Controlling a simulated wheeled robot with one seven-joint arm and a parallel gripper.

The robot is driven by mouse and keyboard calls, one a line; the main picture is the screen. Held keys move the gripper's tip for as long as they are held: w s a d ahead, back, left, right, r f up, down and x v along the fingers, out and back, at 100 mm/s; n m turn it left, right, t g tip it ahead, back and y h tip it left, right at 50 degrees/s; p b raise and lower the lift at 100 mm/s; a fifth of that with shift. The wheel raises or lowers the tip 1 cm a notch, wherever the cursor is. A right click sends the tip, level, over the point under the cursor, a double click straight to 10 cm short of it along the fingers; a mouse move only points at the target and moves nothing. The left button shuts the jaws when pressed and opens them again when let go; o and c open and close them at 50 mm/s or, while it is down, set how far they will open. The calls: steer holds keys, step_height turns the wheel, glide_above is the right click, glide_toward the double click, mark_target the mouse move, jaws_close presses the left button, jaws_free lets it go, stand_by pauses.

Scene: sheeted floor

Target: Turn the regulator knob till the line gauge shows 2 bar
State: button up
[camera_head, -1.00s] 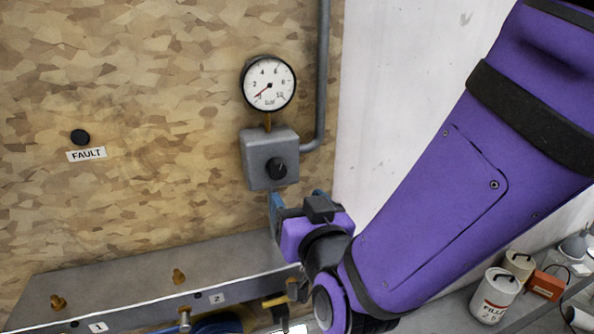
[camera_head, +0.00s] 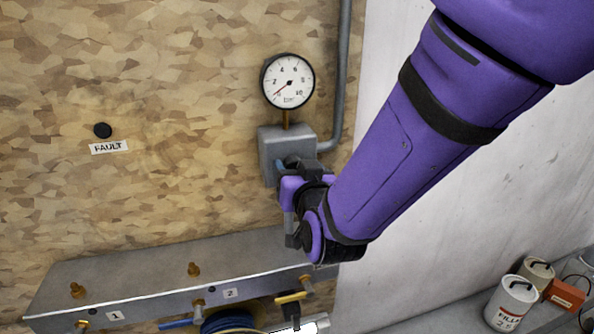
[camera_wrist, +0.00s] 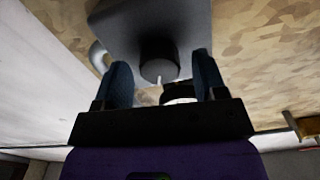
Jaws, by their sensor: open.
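The line gauge (camera_head: 288,81) is a round white dial with a black rim. Its red needle points to the lower left, near the bottom of the scale, below 2. The grey regulator box (camera_head: 272,145) is under it. My gripper (camera_head: 288,164) is open in front of the box. In the wrist view its blue fingers (camera_wrist: 162,68) stand on either side of the knob, with gaps showing.
A grey pipe (camera_head: 342,80) runs up from the box's right side. A metal ledge (camera_head: 150,275) with brass fittings and labels 1 and 2 lies below. A dark round lamp (camera_head: 102,130) is above the FAULT label (camera_head: 109,147). White cans (camera_head: 511,305) stand at lower right.

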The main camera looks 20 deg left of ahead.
steer(key=shift+c, duration=0.2)
steer(key=c, duration=0.9)
steer(key=shift+m, duration=0.3)
steer(key=m, duration=0.9)
steer(key=shift+m, duration=0.4)
steer(key=shift+d+f, duration=0.1)
